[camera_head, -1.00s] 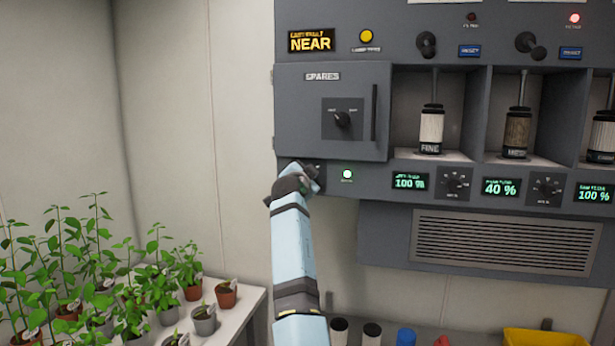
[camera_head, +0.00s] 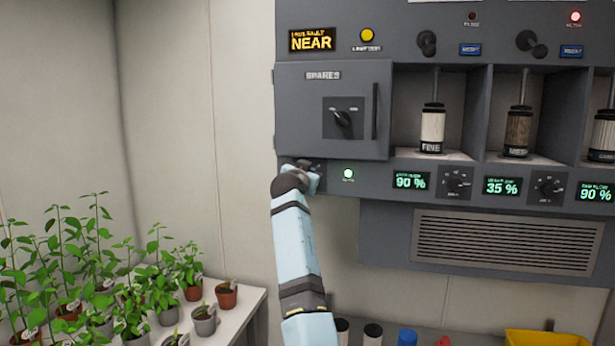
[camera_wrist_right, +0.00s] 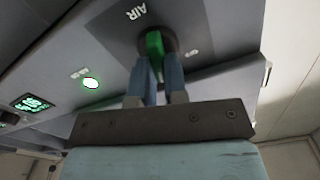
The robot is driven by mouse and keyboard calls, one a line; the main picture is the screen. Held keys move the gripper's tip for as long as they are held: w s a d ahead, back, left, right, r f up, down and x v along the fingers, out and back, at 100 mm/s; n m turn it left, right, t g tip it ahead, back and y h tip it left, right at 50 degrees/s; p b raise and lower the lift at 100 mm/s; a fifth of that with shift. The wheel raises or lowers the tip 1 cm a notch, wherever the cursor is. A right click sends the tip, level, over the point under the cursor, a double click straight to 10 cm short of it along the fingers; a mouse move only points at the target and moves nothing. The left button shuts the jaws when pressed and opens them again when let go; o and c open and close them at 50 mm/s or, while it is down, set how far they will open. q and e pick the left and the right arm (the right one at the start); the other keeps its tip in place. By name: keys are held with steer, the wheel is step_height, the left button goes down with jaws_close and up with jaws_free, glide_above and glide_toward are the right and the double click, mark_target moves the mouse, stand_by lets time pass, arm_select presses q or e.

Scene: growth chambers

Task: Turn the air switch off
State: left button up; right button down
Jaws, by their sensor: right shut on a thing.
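The air switch (camera_wrist_right: 155,44) is a green handle on a round dark base, under the label AIR, in the right wrist view. My right gripper (camera_wrist_right: 159,68) is shut on the green handle, with one finger on each side of it. In the head view my right gripper (camera_head: 306,174) is at the panel's lower left and hides most of the switch. A green lamp (camera_head: 348,173) beside the switch is lit. It also shows lit in the right wrist view (camera_wrist_right: 91,84). My left gripper is not in view.
Green displays read 90 % (camera_head: 410,181), 35 % (camera_head: 502,185) and 90 % (camera_head: 595,194). A SPARES door (camera_head: 333,85) with a knob is above the switch. Potted plants (camera_head: 130,290) stand on a bench at left. A vent grille (camera_head: 505,241) is below the panel.

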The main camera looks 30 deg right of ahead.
steer(key=n+p, duration=0.1)
steer(key=n, duration=0.3)
steer(key=n+p, duration=0.1)
steer(key=n, duration=0.3)
steer(key=n+p, duration=0.1)
steer(key=n, duration=0.3)
steer(key=shift+w+a+p, duration=0.25)
steer(key=shift+w+p, duration=0.05)
steer(key=shift+w, duration=0.05)
steer(key=shift+f, duration=0.1)
steer(key=c, duration=1.1)
jaws_free()
steer(key=shift+c, duration=0.2)
steer(key=shift+a, duration=0.1)
